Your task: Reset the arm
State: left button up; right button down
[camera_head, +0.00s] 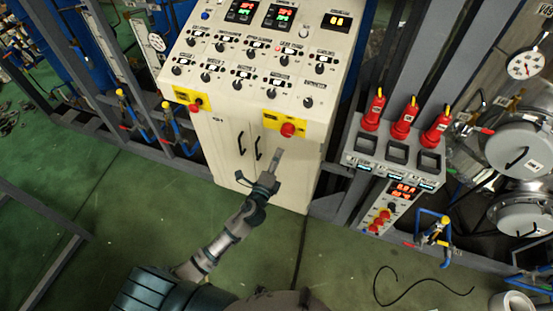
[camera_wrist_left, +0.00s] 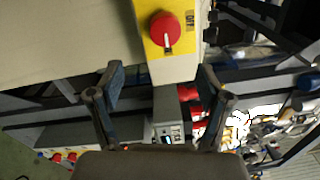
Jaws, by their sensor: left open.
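My left arm reaches up from the bottom of the head view. My left gripper (camera_head: 279,153) is in front of the cream control cabinet (camera_head: 222,135), just below a red knob (camera_head: 287,130) on a yellow plate. In the left wrist view the two fingers of the gripper (camera_wrist_left: 161,72) stand wide apart with nothing held between them. A red knob (camera_wrist_left: 165,29) on a yellow plate (camera_wrist_left: 153,60) lies ahead of the fingers, and they do not appear to grip it. My right gripper is in neither view.
A second yellow plate with a red knob (camera_head: 194,107) is on the cabinet's left. A grey unit with several red handles (camera_head: 402,121) stands at right. Blue-handled valves (camera_head: 437,229) and metal frames flank the cabinet. A black cable (camera_head: 420,285) lies on the open green floor (camera_head: 345,265).

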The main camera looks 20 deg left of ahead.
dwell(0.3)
pick_arm(q)
jog(key=s+a+f+n+g+b, duration=0.1)
jog(key=s+a+f+n+g, duration=0.15)
jog(key=f, duration=0.95)
jog(key=s+a+f+n+g+b, duration=0.1)
jog(key=f+n+g, duration=0.15)
jog(key=f, duration=1.05)
jog(key=s+a+f+n+g+y, duration=0.1)
jog(key=s+f+n+g, duration=0.1)
jog(key=s+f, duration=0.55)
jog(key=s+a+f+n+g, duration=0.1)
jog(key=s+f+n+g, duration=0.2)
jog(key=f, duration=0.7)
jog(key=s+f+n+g+b, duration=0.1)
jog(key=s+f, duration=0.5)
jog(key=s, duration=0.6)
jog(key=s+f+n+g, duration=0.4)
jog(key=s+f, duration=0.3)
jog(key=s, duration=0.5)
jog(key=s+f+n+g+b, duration=0.1)
jog(key=s+f+n+g, duration=0.1)
jog(key=s+f, duration=0.5)
jog(key=s+n, duration=0.1)
jog(key=s, duration=0.5)
jog(key=shift+b, duration=0.35)
